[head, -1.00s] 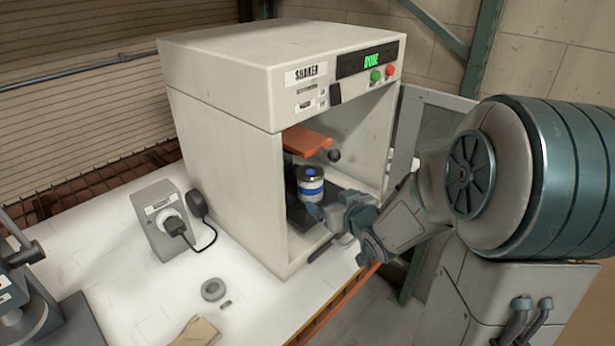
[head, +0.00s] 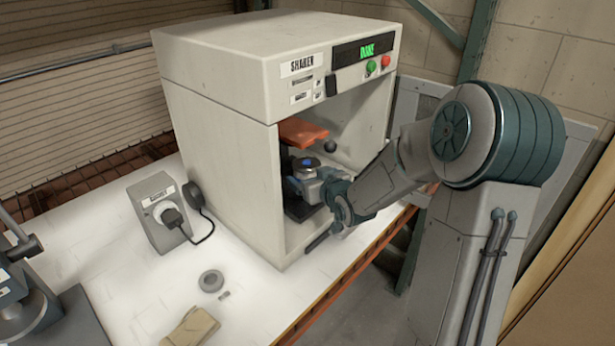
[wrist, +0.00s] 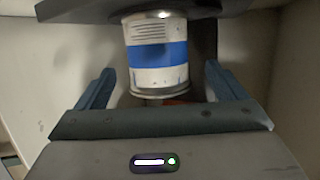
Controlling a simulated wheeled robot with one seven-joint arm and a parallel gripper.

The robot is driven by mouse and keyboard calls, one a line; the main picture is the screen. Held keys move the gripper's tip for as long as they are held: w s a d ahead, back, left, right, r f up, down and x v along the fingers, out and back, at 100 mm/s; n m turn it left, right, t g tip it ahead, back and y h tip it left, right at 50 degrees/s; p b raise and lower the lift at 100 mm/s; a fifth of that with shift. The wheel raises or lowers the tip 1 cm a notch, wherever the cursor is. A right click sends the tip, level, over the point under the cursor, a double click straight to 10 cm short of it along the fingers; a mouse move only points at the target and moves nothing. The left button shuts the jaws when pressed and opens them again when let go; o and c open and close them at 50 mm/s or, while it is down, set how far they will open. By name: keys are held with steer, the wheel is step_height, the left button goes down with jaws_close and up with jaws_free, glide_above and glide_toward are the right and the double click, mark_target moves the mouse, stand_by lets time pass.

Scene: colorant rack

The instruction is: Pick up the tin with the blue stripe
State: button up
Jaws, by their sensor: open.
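The tin with the blue stripe (wrist: 157,55) is white with a blue band and stands inside the shaker (head: 225,150). In the head view only its top (head: 305,163) shows clearly, as my gripper hides most of it. My gripper (head: 308,186) reaches into the shaker's open front. In the wrist view my gripper (wrist: 160,85) is open, with one finger on each side of the tin. A gap shows between each finger and the tin, so it is not clasped.
An orange plate (head: 303,132) with a dark knob is just above the tin. The shaker's side walls enclose my gripper, and its display reads DONE. A grey socket box (head: 160,212), a ring (head: 211,281) and a tan cloth-like item (head: 190,327) are on the white bench.

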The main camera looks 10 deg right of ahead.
steer(key=shift+r+p+x, duration=0.15)
steer(key=shift+p+x, duration=0.15)
steer(key=shift+x, duration=0.8)
steer(key=shift+r+p+x, duration=0.15)
steer(key=shift+p+x, duration=0.15)
steer(key=shift+x, duration=0.85)
steer(key=c, duration=1.3)
steer(key=shift+w+r, duration=0.1)
steer(key=shift+r, duration=0.1)
